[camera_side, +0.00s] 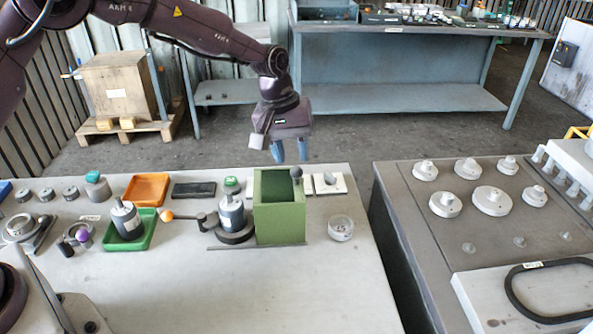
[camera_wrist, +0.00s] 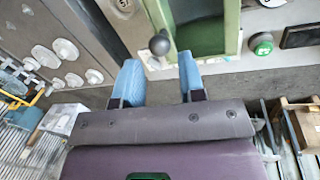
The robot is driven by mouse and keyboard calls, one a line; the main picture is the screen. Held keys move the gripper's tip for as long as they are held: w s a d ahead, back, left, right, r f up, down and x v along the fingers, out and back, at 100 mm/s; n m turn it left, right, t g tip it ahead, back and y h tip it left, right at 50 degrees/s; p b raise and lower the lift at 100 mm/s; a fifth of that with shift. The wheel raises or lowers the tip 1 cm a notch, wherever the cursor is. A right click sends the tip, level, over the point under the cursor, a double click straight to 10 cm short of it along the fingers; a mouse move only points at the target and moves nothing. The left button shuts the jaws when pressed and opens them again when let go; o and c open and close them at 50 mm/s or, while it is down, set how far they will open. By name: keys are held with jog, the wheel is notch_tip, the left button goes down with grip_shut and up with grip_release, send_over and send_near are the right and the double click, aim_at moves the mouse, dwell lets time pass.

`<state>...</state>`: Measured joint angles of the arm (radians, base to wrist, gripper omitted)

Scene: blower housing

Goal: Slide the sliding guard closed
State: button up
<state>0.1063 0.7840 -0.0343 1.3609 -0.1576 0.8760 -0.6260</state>
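The sliding guard (camera_side: 279,222) is a green, box-like cover, open at the top, standing at the right end of a thin dark rail (camera_side: 222,247). A dark ball knob (camera_side: 296,172) sits at its far right side. A grey cylinder on a dark round base (camera_side: 232,216) stands uncovered just left of the guard. My gripper (camera_side: 290,151) is open and empty, its blue fingers pointing down beyond the bench's back edge, above and behind the guard. In the wrist view the gripper (camera_wrist: 158,82) has its fingers apart, with the knob (camera_wrist: 160,43) ahead of them, not between them.
A green tray (camera_side: 130,243), an orange tray (camera_side: 147,189) and a black tray (camera_side: 194,190) lie further left. A clear round dish (camera_side: 340,228) is right of the guard.

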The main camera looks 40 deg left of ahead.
aim_at(296, 171)
jog(key=f, duration=0.5)
jog(key=shift+w+d, duration=0.3)
jog(key=shift+d, duration=0.1)
grip_shut()
